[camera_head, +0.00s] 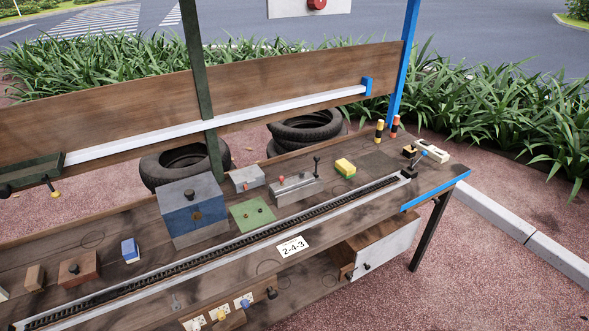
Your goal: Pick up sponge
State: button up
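A small yellow block with a green underside, which looks like the sponge (345,167), lies flat on the wooden bench top (330,203). It is right of the middle in the head view, behind the chain track and right of a grey lever box. Nothing covers it or touches it from above. My gripper is not in this view.
A grey lever box (298,190), green plate (252,213), large blue-grey box (192,212) and blue-and-white block (130,250) stand to the left. The chain track (300,222) runs in front. Black, yellow and red cylinders (379,130) stand behind right. A backboard (110,110) rises behind.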

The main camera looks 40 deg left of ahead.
aim_at(344, 167)
jog(key=u, duration=1.25)
